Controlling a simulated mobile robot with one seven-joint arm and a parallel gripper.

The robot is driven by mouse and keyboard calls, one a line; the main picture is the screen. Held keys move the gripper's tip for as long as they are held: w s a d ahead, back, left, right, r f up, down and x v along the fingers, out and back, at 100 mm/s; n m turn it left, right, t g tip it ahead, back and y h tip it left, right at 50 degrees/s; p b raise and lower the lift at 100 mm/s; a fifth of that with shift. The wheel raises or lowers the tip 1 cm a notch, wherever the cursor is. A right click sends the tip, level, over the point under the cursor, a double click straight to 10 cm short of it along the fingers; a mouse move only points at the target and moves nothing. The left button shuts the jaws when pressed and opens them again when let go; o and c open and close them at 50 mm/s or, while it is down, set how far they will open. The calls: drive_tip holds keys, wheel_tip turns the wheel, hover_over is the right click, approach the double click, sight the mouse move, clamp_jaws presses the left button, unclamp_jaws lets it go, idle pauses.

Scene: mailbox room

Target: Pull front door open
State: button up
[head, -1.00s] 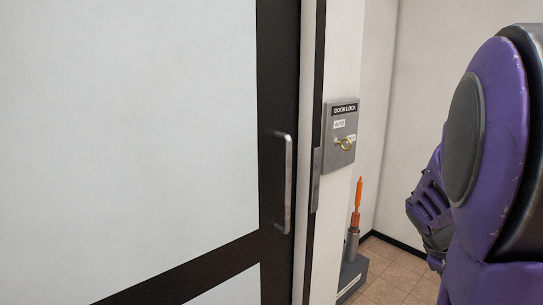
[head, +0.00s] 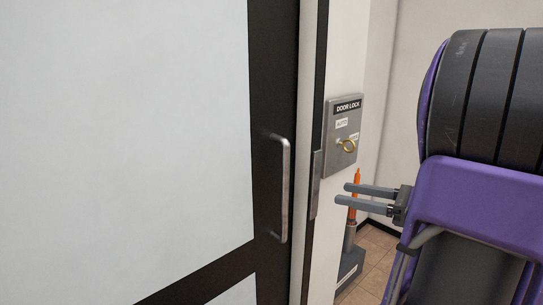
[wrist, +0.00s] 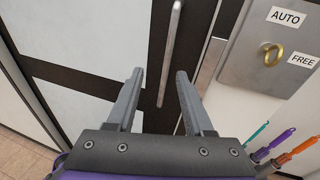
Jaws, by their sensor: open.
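The front door (head: 273,70) has a dark frame and frosted panels. It stands a little ajar or apart from its jamb; I cannot tell which. Its vertical silver handle (head: 285,190) is on the right stile. In the wrist view the handle (wrist: 170,50) shows ahead, beyond and between the fingers. My gripper (head: 346,194) is open and empty, to the right of the handle in the head view, with fingers pointing left. In the wrist view its fingers (wrist: 158,88) are spread, and they do not visibly touch the handle.
A grey door lock panel (head: 343,125) with a brass key (head: 348,146) is on the wall right of the door. It also shows in the wrist view (wrist: 240,65). An orange-handled tool (head: 357,180) stands in a grey holder (head: 350,268) on the tiled floor below.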

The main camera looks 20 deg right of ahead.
drive_tip(key=w+a+r, duration=0.1)
drive_tip(key=w+a, duration=0.3)
drive_tip(key=w, duration=0.3)
drive_tip(key=w+a+r+m+t, duration=0.1)
drive_tip(key=w+a, duration=0.2)
drive_tip(key=w, duration=0.5)
drive_tip(key=shift+a, duration=0.4)
drive_tip(key=shift+w, duration=0.1)
clamp_jaws()
idle(0.8)
